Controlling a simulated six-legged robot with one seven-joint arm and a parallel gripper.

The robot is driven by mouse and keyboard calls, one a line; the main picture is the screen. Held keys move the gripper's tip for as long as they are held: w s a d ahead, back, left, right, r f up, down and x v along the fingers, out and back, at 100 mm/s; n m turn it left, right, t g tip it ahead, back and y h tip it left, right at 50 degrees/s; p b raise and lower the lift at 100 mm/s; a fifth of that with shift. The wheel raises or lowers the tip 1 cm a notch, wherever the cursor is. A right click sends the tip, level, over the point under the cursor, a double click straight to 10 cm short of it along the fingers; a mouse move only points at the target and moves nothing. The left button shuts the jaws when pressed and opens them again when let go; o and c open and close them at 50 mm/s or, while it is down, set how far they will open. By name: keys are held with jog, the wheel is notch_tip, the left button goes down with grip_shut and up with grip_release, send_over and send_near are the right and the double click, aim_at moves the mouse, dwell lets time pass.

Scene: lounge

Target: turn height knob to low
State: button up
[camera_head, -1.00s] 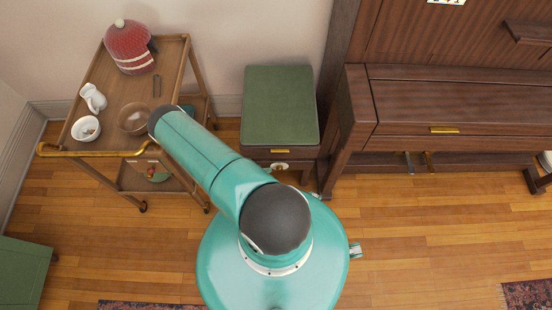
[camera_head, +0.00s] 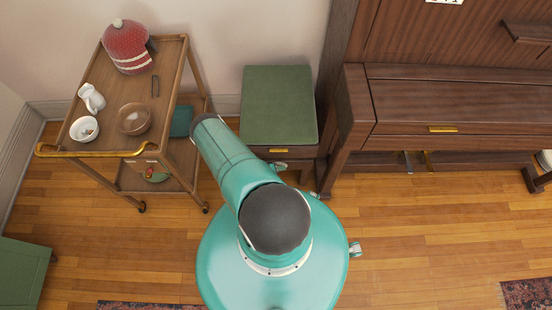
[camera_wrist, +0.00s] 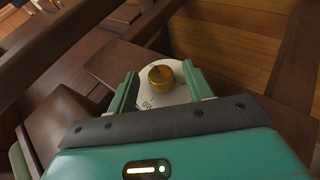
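The height knob (camera_wrist: 160,76) is a round brass knob with a dark mark across its face, on a pale round plate (camera_wrist: 178,97) in the wrist view. Small marks show on the plate, too small to read. My gripper (camera_wrist: 160,82) is open, with one finger at each side of the knob and a visible gap on both sides. I cannot tell how deep the fingers reach beside it. In the head view the green-topped stool (camera_head: 279,105) stands beyond my arm; my gripper is hidden there.
Wooden floor (camera_head: 440,235) is open in front of the piano.

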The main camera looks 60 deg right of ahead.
jog(key=c, duration=0.9)
jog(key=shift+o, duration=0.3)
jog(key=shift+w+h, duration=0.1)
jog(key=shift+h, duration=0.2)
jog(key=shift+a+f+n+g+h, duration=0.1)
jog(key=shift+f+n+g+h, duration=0.1)
jog(key=shift+g, duration=0.35)
jog(key=shift+a+f+n+g+h, duration=0.1)
jog(key=shift+g+h, duration=0.1)
jog(key=shift+g, duration=0.35)
jog(key=shift+w+r, duration=0.1)
jog(key=o, duration=1)
jog(key=shift+d, duration=0.1)
jog(key=shift+c, duration=0.2)
